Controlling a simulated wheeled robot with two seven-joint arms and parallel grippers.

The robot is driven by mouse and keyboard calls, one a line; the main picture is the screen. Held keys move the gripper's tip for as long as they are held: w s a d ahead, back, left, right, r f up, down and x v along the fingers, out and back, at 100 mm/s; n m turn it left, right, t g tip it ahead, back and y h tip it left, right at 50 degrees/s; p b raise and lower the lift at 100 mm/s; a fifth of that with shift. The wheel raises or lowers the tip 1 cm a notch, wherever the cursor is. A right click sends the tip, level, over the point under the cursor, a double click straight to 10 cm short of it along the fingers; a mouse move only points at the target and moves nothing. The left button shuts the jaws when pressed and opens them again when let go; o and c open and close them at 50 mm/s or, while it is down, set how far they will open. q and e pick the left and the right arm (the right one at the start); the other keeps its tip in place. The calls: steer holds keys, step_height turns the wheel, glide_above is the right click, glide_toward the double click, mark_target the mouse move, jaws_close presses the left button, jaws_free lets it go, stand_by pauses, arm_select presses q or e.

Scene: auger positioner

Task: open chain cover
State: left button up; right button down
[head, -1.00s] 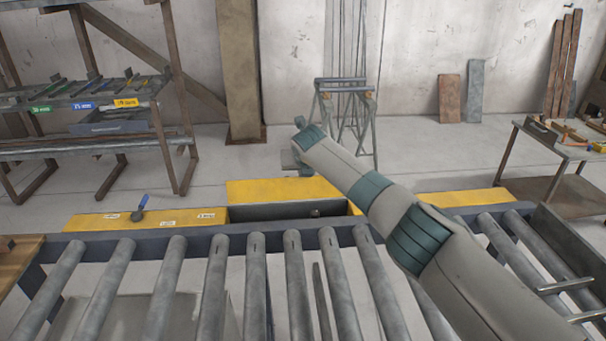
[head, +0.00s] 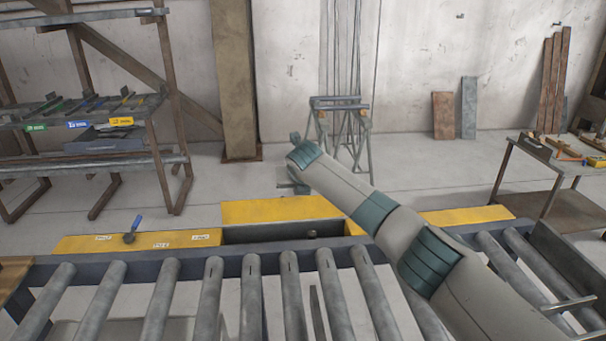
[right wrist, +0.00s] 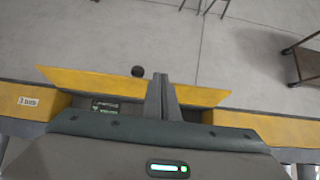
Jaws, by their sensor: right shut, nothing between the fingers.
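The yellow chain cover (head: 280,209) stands raised along the far side of a dark recess (head: 270,234) in the yellow-topped guard behind the rollers. In the right wrist view the cover (right wrist: 95,83) is a long yellow panel tilted away, with a dark round knob (right wrist: 138,71) at its far edge. My right gripper (right wrist: 160,78) is shut and empty, its fingertips over the cover's middle. I cannot tell whether they touch it. In the head view my right arm hides most of that gripper. My left gripper is not in view.
A blue-handled lever (head: 132,230) stands on the guard at left, beside white labels. Conveyor rollers (head: 208,295) fill the foreground. A shelf rack (head: 95,120) stands at left, a trestle (head: 340,125) behind and a tool table (head: 550,170) at right. Open floor lies beyond the guard.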

steer(key=b+v, duration=0.5)
steer(key=v, duration=1.1)
step_height(320, 180, up, 10)
steer(key=p, duration=1)
